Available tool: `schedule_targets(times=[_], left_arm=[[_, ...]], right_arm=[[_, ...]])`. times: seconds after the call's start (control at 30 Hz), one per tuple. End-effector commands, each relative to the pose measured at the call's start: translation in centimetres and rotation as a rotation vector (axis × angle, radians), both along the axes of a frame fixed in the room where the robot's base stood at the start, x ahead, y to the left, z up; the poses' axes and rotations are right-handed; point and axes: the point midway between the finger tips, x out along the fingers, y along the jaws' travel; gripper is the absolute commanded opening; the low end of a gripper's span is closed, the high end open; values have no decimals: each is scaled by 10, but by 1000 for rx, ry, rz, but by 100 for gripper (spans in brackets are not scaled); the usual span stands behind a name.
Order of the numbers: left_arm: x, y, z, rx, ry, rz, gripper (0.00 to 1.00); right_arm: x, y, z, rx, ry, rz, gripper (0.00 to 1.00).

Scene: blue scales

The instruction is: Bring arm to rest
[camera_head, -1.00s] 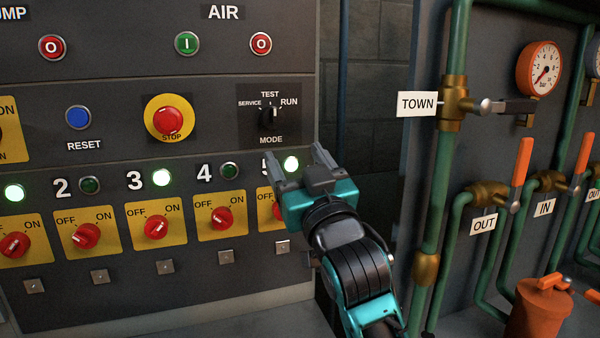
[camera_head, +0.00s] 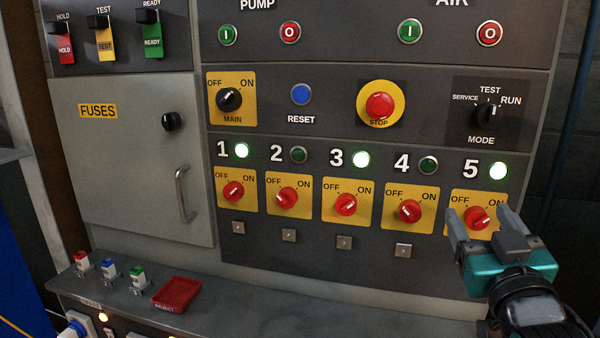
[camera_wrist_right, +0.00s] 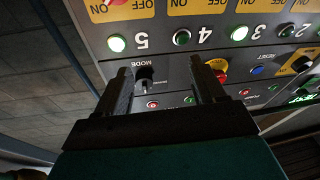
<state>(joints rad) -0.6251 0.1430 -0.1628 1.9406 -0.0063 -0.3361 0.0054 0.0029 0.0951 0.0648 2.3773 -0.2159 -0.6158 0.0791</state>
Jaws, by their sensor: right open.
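My right gripper (camera_head: 487,222) is open and empty at the lower right of the head view, in front of the switch 5 plate (camera_head: 455,200). Its two fingers point up toward the panel. The red switch 5 knob (camera_head: 477,217) shows between the fingers; I cannot tell any contact in the head view. In the right wrist view the open fingers (camera_wrist_right: 160,85) stand apart with the black MODE knob (camera_wrist_right: 143,74) behind the gap, and nothing is held. My left gripper is not in view.
The control panel (camera_head: 330,60) fills the middle, with a red STOP button (camera_head: 380,105) and several switches. A fuse cabinet (camera_head: 130,160) with a handle stands at the left. Below is a ledge (camera_head: 230,300) with a red REJECT tray (camera_head: 177,293) and small fuses (camera_head: 108,268).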

Motion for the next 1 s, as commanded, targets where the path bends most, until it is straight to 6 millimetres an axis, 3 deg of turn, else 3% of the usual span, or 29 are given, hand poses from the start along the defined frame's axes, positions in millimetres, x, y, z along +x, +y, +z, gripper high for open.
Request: schedule_targets(times=[0.03,0.13,0.23,0.4,0.5,0.6,0.7,1.0], left_arm=[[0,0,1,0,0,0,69],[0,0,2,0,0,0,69],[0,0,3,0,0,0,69],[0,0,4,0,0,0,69],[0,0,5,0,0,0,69],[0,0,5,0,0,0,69],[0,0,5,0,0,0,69],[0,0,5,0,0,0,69]], right_arm=[[5,9,-41,2,90,34,69],[2,29,-117,10,241,102,69],[-15,48,-190,27,385,162,69],[-69,77,-300,71,610,248,69],[-105,90,-346,98,712,283,69],[-133,99,-375,118,780,306,69],[-150,104,-390,130,819,318,69],[-156,106,-395,133,830,322,69]])
